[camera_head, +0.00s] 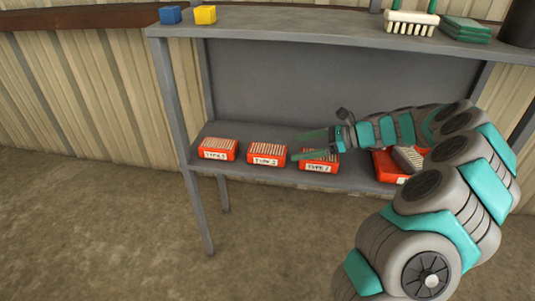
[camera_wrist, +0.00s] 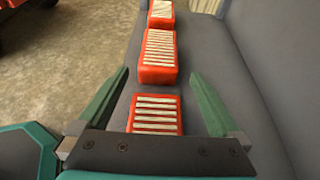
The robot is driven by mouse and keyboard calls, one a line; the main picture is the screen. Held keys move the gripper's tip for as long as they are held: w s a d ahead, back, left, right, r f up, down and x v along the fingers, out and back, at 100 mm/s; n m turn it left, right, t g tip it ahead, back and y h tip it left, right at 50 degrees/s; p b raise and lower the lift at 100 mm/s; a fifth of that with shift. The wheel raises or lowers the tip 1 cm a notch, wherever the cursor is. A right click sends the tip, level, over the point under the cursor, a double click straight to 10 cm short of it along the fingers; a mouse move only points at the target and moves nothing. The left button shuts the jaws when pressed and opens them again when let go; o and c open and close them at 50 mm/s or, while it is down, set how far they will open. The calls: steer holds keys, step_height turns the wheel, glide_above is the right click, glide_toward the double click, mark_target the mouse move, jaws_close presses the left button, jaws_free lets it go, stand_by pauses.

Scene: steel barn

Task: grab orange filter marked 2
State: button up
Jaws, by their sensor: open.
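Three orange filters with pale pleated tops stand in a row on the lower shelf. The left one (camera_head: 218,149), the middle one (camera_head: 267,155) and the right one (camera_head: 319,166) bear small white labels. The middle label seems to read TYPE 2; the others are less clear. My gripper (camera_head: 295,147) is open and empty, over the right filter, its fingers pointing left toward the middle one. In the wrist view, the right filter (camera_wrist: 155,113) lies nearest between the fingers, the middle one (camera_wrist: 158,58) beyond the fingertips, the left one (camera_wrist: 161,14) farthest.
Another orange box (camera_head: 383,165) with a grey object (camera_head: 408,158) sits under my arm, partly hidden. The grey upper shelf (camera_head: 300,27) overhangs the row and holds blue and yellow cubes, a brush (camera_head: 411,22) and green pads. A left-hand post (camera_head: 172,105) stands at the front.

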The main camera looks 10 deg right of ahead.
mark_target(279, 150)
steer(key=x, duration=0.5)
steer(key=shift+r, duration=0.2)
steer(key=c, duration=1.3)
steer(key=shift+o, duration=0.2)
